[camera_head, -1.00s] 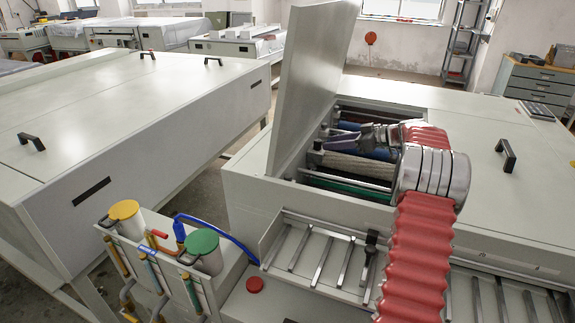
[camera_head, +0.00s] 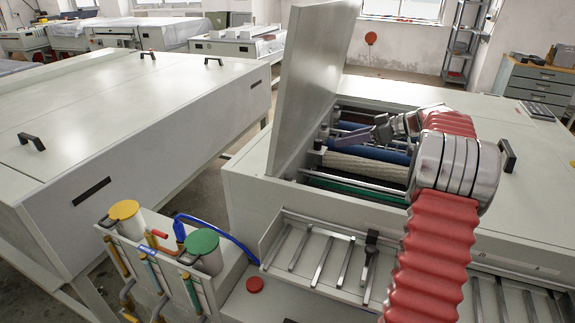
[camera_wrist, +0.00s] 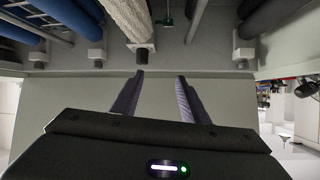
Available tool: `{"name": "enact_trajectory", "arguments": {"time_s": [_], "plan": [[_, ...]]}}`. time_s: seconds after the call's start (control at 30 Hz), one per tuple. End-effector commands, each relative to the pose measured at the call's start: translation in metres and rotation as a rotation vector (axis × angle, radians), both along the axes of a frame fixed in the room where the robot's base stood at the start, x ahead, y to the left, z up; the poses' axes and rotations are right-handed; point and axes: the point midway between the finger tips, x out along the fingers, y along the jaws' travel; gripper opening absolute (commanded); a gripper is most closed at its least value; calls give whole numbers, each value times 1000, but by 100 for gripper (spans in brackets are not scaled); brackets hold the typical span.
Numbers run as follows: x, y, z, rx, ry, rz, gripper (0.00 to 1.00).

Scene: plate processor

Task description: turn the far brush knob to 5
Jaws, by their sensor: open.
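My gripper (camera_head: 354,138) is over the open processor bay, with its fingers pointing left towards the roller ends. In the wrist view my gripper (camera_wrist: 160,78) is open and empty, its two dark fingers apart in front of a pale wall. A pale textured roller (camera_head: 366,166) lies in the bay, and a dark knob-like end (camera_wrist: 145,52) shows on it in the wrist view, beyond and left of the gap between the fingers. Dark knob-like pieces (camera_head: 317,146) line the left side of the bay. I cannot tell which is the far brush knob, and no scale numbers are readable.
The raised lid (camera_head: 312,85) stands upright at the bay's left side. Blue rollers (camera_head: 372,151) and a green roller (camera_head: 352,191) lie across the bay. A rack of metal bars (camera_head: 318,255) is in front. Yellow-lidded (camera_head: 124,210) and green-lidded (camera_head: 201,242) containers stand at front left.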

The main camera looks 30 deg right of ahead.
Motion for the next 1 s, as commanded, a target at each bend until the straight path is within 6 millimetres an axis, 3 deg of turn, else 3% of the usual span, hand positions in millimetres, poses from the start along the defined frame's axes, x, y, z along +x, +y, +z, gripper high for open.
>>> {"name": "enact_trajectory", "arguments": {"time_s": [0.57, 1.0], "plan": [[-9, 81, 18, -1, 186, -13, 41], [-28, 138, 27, -20, 316, -42, 41]]}}
